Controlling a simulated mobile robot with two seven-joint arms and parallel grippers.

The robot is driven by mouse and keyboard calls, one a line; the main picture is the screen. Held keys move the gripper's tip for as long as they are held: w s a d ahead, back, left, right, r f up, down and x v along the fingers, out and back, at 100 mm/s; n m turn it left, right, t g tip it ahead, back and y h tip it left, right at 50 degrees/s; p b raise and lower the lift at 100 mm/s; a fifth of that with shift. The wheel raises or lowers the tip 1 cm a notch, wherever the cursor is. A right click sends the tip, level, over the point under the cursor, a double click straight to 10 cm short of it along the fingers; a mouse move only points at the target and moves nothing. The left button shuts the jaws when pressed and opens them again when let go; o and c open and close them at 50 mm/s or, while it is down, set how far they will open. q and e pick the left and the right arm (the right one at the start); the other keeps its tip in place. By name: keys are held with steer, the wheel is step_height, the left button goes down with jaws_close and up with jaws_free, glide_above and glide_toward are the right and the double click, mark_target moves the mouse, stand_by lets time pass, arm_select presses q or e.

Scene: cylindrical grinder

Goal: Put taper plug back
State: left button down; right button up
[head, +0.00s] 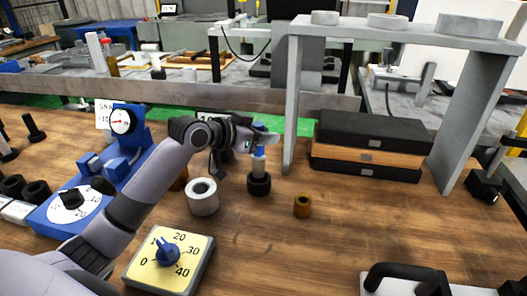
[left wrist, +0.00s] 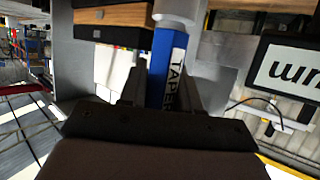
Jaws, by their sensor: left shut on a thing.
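The taper plug (head: 259,164) has a blue handle and a pale grey lower part. My left gripper (head: 263,140) is shut on the blue handle and holds the plug upright. In the left wrist view, the blue handle with a "TAPER" label (left wrist: 177,72) sits between the fingers (left wrist: 163,90). A black ring-shaped holder (head: 259,184) stands on the wooden bench directly below the plug. The plug's lower end meets the holder's top in the picture; I cannot tell whether it is inside or just above. My right gripper is not in view.
A white-grey hollow cylinder (head: 202,197) stands left of the holder, and a small brown bush (head: 302,206) stands to its right. A yellow dial box (head: 168,260) is in front. Stacked cases (head: 370,143) lie under a grey stand (head: 291,105). The bench's front middle is clear.

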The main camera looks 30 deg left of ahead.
mark_target(263, 150)
arm_select(q)
steer(key=shift+f, duration=2.1)
steer(key=shift+f, duration=0.15)
steer(key=c, duration=0.8)
jaws_free()
steer(key=shift+f, duration=0.1)
steer(key=shift+s+r, duration=0.1)
steer(key=shift+r, duration=0.1)
steer(key=v, duration=1.2)
steer(key=shift+b, duration=0.3)
